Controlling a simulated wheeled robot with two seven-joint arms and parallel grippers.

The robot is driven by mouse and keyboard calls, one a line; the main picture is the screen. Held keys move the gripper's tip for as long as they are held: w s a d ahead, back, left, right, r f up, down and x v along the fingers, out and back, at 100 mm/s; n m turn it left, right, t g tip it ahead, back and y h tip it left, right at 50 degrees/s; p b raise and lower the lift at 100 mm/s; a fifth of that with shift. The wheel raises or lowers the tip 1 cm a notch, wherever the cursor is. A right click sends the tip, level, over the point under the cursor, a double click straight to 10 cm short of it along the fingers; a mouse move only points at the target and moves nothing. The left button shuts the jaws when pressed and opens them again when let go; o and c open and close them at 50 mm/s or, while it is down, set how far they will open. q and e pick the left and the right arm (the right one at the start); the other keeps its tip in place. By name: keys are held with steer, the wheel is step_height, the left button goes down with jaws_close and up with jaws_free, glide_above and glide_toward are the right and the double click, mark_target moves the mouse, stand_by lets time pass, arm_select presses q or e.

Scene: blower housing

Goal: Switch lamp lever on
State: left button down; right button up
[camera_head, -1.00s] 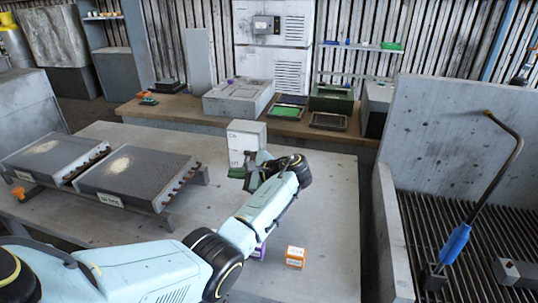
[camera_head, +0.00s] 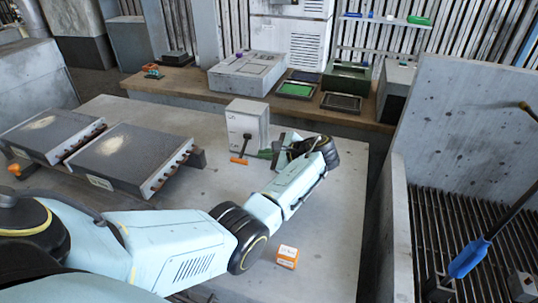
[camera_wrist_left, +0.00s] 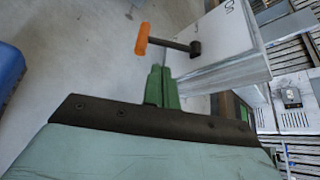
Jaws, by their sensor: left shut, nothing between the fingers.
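A white switch box (camera_head: 247,118) stands on the grey table, with a lever (camera_head: 241,158) on its front. The lever has a dark rod and an orange handle, and it hangs low with the handle at the bottom. In the left wrist view the handle (camera_wrist_left: 142,39) and rod lie just beyond the fingertips, and part of the box (camera_wrist_left: 225,45) shows at right. My left gripper (camera_head: 268,153) is shut and empty, with green fingers, just right of the lever by the box's lower front. Its fingers also show in the left wrist view (camera_wrist_left: 160,82), seemingly apart from the lever.
Grey finned blocks (camera_head: 130,157) lie on the table at left. A small orange box (camera_head: 287,257) stands near the front. A slatted bay with a blue-handled rod (camera_head: 468,258) is at right. A wooden bench with trays (camera_head: 297,89) runs behind.

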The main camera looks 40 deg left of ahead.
mark_target(243, 149)
arm_select(q)
steer(key=x, duration=0.4)
steer(key=shift+a+f, duration=0.2)
steer(key=shift+a, duration=0.1)
steer(key=shift+a+f+b, duration=0.15)
steer(key=shift+a+b, duration=0.15)
steer(key=shift+a+f, duration=0.15)
steer(key=shift+a, duration=0.25)
